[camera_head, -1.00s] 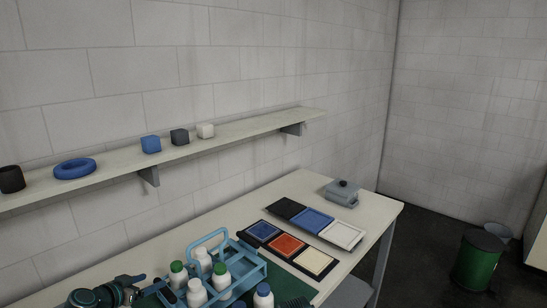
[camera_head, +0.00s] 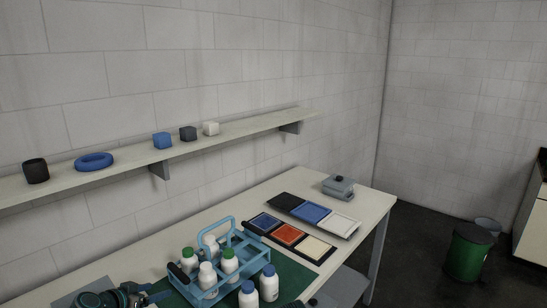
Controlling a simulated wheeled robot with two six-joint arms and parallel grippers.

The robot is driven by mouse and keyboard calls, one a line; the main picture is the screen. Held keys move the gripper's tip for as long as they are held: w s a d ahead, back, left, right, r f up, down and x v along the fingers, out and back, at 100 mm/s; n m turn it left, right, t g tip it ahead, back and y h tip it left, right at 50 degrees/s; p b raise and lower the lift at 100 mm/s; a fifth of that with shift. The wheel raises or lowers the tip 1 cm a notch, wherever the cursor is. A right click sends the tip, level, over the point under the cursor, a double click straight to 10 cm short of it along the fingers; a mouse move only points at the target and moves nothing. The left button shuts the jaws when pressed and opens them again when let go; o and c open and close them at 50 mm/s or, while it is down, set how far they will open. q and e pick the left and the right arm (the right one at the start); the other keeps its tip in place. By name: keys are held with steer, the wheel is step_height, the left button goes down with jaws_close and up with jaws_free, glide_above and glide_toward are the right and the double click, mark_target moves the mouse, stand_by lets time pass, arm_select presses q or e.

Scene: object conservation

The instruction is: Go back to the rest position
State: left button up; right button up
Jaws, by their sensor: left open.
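My left gripper (camera_head: 158,294) is at the bottom left, open, with its dark fingers pointing right toward the blue bottle rack (camera_head: 226,238). I see nothing held in it. The rack stands on a green mat (camera_head: 292,276) and holds several white bottles, some with green caps (camera_head: 229,252) and some with white caps (camera_head: 206,266). Two bottles with blue caps (camera_head: 268,270) stand on the mat in front of the rack.
A wall shelf (camera_head: 235,134) carries a black cup (camera_head: 36,171), a blue ring (camera_head: 94,161) and small blocks. Colored trays (camera_head: 288,234) and a grey lidded box (camera_head: 338,187) are on the table's right part. A green bin (camera_head: 468,252) stands on the floor.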

arm_select(q)
steer(key=s+d+f+g, duration=0.2)
steer(key=d, duration=0.4)
steer(key=s+d+f+g, duration=0.2)
steer(key=d, duration=0.5)
steer(key=s+d+f+m+g, duration=0.1)
steer(key=s+d+f+g, duration=0.1)
steer(key=d, duration=0.4)
steer(key=shift+d+f+g+h, duration=0.15)
steer(key=shift+f+g+h, duration=0.2)
steer(key=shift+f, duration=0.25)
steer(key=s+d+f+g+y, duration=0.3)
steer(key=s+d+y, duration=0.3)
steer(key=s+d, duration=0.3)
steer(key=s+g, duration=0.1)
steer(key=s, duration=0.1)
steer(key=shift+s+n, duration=0.35)
steer(key=shift+n, duration=0.05)
